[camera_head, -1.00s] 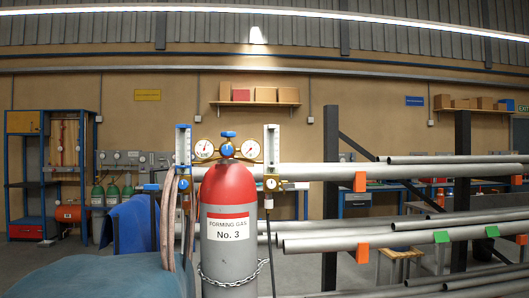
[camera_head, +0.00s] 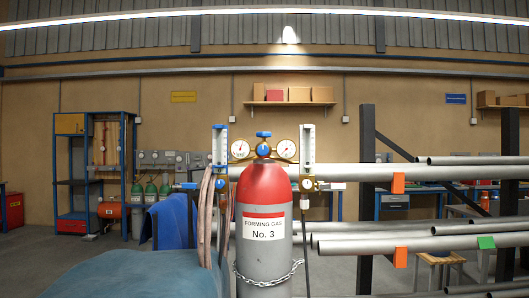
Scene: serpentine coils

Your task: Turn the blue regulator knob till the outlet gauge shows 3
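A grey gas cylinder with a red shoulder (camera_head: 264,225), labelled "Forming Gas No. 3", stands upright near the middle. On its top is a regulator with a round blue knob (camera_head: 263,149) at the front. A blue handle (camera_head: 263,134) sits just above that knob. A left gauge (camera_head: 240,149) and a right gauge (camera_head: 287,149) flank the knob. Both have white faces and red needles, too small to read. I cannot tell which one is the outlet gauge. Neither of my grippers is in view.
Flowmeter tubes (camera_head: 219,146) (camera_head: 308,146) stand on both sides of the gauges, with hoses hanging below. A chain (camera_head: 267,281) loops round the cylinder. A blue-covered surface (camera_head: 120,275) fills the lower left. A rack of steel pipes (camera_head: 420,172) lies to the right.

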